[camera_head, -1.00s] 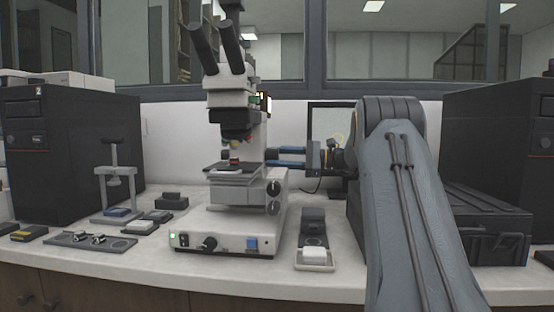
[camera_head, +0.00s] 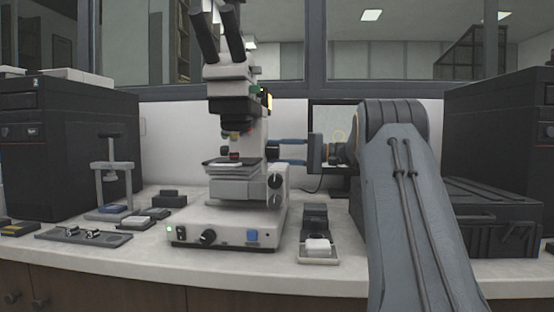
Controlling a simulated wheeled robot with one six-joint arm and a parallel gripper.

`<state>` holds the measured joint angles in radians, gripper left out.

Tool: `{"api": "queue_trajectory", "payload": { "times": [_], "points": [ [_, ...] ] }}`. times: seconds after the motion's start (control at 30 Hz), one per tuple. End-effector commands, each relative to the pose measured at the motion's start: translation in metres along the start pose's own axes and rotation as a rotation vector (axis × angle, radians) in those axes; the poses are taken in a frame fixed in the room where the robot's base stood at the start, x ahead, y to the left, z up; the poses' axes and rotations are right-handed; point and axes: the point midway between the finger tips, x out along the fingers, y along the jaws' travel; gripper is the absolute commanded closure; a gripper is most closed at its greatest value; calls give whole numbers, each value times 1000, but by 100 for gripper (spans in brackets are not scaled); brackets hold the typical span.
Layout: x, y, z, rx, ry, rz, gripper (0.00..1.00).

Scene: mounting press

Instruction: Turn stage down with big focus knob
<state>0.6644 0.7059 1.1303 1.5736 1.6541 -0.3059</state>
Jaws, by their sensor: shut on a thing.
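The white microscope (camera_head: 238,190) stands on the bench left of centre. Its dark stage (camera_head: 222,163) is below the objectives, with a small dark and red piece (camera_head: 234,155) on or just above it. The black focus knob (camera_head: 271,153) is on the right side of the stand at about stage height. My gripper (camera_head: 280,151) reaches in from the right with its two blue fingers, one above the other, shut on this knob. The knob is partly hidden by the fingertips. Two more dark round parts (camera_head: 275,181) show lower on the stand.
A black case (camera_head: 490,225) and my arm fill the right side. A small dark device with a white block (camera_head: 318,245) stands right of the microscope base. A small stand press (camera_head: 113,180), a tray (camera_head: 85,236) and small boxes lie left.

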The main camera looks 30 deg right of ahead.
Motion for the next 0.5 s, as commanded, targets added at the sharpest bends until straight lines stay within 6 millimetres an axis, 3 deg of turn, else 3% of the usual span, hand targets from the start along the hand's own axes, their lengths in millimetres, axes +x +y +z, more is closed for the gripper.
{"api": "queue_trajectory", "payload": {
  "times": [0.5],
  "points": [
    [0, 2, 0, -482, -13, 5, 83]
  ]
}}
